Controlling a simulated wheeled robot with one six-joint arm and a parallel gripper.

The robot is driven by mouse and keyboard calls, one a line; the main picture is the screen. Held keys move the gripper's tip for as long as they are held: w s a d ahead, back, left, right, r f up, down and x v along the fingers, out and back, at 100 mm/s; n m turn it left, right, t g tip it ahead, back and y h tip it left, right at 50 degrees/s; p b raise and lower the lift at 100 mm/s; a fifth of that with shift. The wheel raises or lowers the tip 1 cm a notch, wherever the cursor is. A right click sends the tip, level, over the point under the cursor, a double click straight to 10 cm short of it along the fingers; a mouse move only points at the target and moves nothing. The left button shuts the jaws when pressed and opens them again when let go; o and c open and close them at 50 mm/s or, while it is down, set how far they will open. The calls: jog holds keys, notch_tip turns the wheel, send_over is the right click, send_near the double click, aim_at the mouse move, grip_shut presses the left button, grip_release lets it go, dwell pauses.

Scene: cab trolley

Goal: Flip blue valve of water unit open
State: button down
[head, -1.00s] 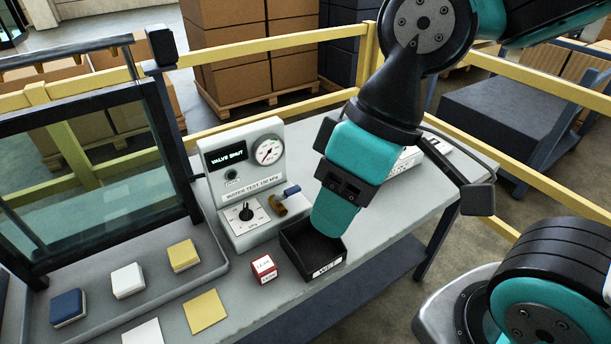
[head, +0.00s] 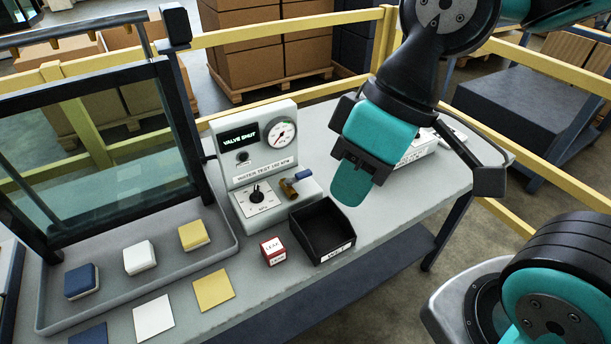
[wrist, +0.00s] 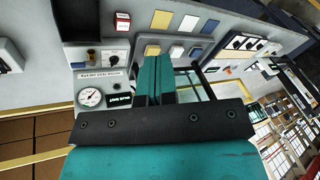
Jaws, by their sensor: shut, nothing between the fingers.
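The water unit (head: 238,150) is a pale box on the table with a gauge, a knob and a display reading "VALVE SHUT". Its valve has a brass body and a blue handle (head: 303,174), on the unit's right side. My gripper (head: 350,187) is shut and empty, above the table to the right of the valve and apart from it. In the wrist view, the unit (wrist: 104,84) lies left of my gripper's fingers (wrist: 154,75). The brass valve also shows there at the unit's upper left, and its blue handle is hard to make out.
A black open bin (head: 322,232) stands just below my gripper. A red and white cube (head: 273,251) sits left of it. A glass-panelled frame (head: 100,165) and a tray (head: 222,228) with blue, white and yellow blocks stand to the left. A yellow rail (head: 330,30) runs behind.

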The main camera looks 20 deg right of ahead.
aim_at(298, 177)
jog(key=w+d+f+n+t+b, duration=0.2)
jog(key=w+d+f+n+b, duration=0.3)
jog(key=w+f, duration=0.3)
jog(key=w+d+f+n+t+y+b, duration=0.1)
jog(key=w+d+f+n+t+b, duration=0.1)
jog(key=w+d+f+n+b, duration=0.4)
jog(key=w+f, duration=0.2)
jog(key=w, duration=0.2)
jog(key=shift+d+f+t, duration=0.3)
jog(key=shift+f+t, duration=0.05)
jog(key=shift+t, duration=0.05)
jog(key=shift+w, duration=0.1)
jog(key=shift+w+a+f+p, duration=0.2)
jog(key=shift+w+a+f, duration=0.65)
jog(key=shift+w+f, duration=0.5)
jog(key=shift+w+a+f+p, duration=0.25)
jog(key=shift+w+a+f, duration=0.65)
jog(key=shift+w+f, duration=0.4)
jog(key=shift+w+a+f+p, duration=0.2)
jog(key=shift+w+a+f, duration=0.65)
jog(key=shift+w+f, duration=0.5)
jog(key=shift+w, duration=0.1)
